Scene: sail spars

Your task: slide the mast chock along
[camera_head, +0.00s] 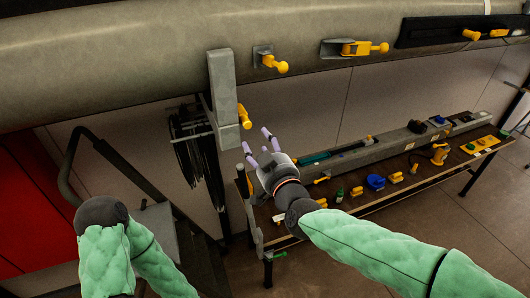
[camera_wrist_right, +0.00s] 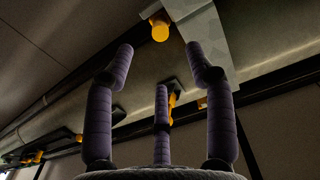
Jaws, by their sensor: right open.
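A long grey mast (camera_head: 130,60) crosses the top of the head view. A tall grey block (camera_head: 222,90) with a yellow knob (camera_head: 245,118) hangs at its lower edge; I take this for the mast chock. My right gripper (camera_head: 257,140) is open and empty, just below and right of the knob, apart from it. In the right wrist view, the yellow knob (camera_wrist_right: 159,30) and the grey block (camera_wrist_right: 195,30) show beyond the spread purple fingers (camera_wrist_right: 160,62). My left arm enters at lower left, but its gripper does not show.
Smaller yellow-knobbed fittings (camera_head: 275,62) and (camera_head: 357,47) sit further right along the mast. A workbench (camera_head: 400,185) with tools stands below right. Dark cables (camera_head: 195,150) hang behind the block. A stair rail (camera_head: 70,160) stands at left.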

